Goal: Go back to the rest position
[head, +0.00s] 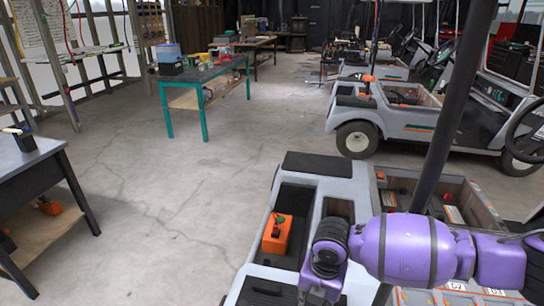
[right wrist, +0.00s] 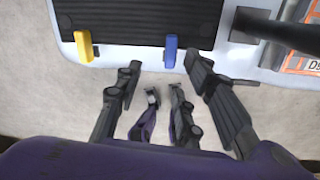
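In the head view, my purple right arm comes in from the right across the near grey cart (head: 372,195). Its wrist bends down over the cart's front left part, and its gripper is hidden there. Smaller purple-and-black parts show between the fingers. My left gripper shows in neither view.
An orange box (head: 277,234) sits in the near cart's recess. A dark post (head: 452,105) rises beside my right arm. A dark workbench (head: 32,165) stands at left, a green table (head: 205,82) farther back. Another cart (head: 400,125) stands behind right. The middle floor is clear.

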